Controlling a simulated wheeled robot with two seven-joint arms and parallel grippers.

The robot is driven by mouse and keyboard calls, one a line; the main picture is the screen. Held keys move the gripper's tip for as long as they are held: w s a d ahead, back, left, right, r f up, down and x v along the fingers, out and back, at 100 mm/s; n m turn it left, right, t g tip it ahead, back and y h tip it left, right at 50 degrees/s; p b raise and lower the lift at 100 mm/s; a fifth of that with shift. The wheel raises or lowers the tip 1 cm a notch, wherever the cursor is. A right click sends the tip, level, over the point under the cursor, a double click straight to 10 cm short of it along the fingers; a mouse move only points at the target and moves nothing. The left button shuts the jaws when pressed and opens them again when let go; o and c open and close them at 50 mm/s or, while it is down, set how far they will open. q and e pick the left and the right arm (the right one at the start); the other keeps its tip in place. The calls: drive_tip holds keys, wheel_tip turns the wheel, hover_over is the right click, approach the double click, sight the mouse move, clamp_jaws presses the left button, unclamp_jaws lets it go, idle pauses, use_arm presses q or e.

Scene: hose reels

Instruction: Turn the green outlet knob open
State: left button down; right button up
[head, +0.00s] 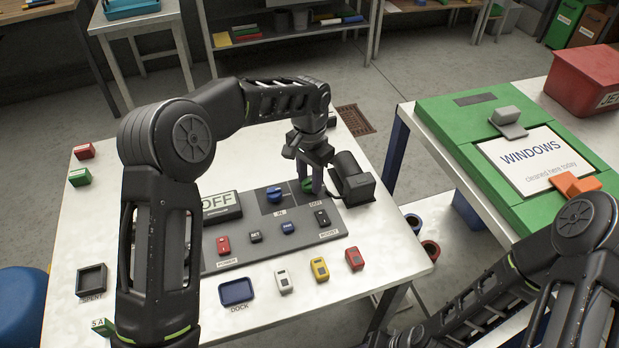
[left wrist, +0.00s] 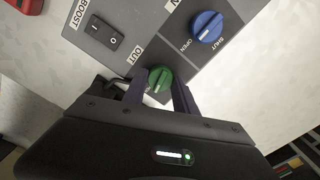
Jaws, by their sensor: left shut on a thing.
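The green outlet knob (left wrist: 159,79) sits on the grey panel below the OUT label in the left wrist view. In the head view a little of the green knob (head: 307,184) shows beneath my left gripper (head: 312,180). The left gripper's fingers (left wrist: 161,92) stand on both sides of the knob and are shut on it. The knob's pointer and its OPEN and SHUT words are largely hidden. A blue inlet knob (head: 275,194) is beside it on the panel; it also shows in the left wrist view (left wrist: 207,27). My right gripper is not clearly visible.
The grey panel (head: 215,262) also carries an OFF display (head: 221,206), a BOOST switch (head: 321,217) and small coloured switches. Coloured blocks stand along the white table's front (head: 390,272). A green WINDOWS board (head: 460,150) lies on the right table.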

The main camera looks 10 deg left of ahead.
sight(310, 181)
use_arm(q)
drive_tip(key=shift+r+m, duration=0.1)
drive_tip(key=shift+m, duration=1.4)
drive_tip(key=c, duration=1)
unclamp_jaws()
drive_tip(key=shift+o, duration=0.2)
drive_tip(key=shift+r+b, duration=0.4)
drive_tip(key=shift+r, duration=3.45)
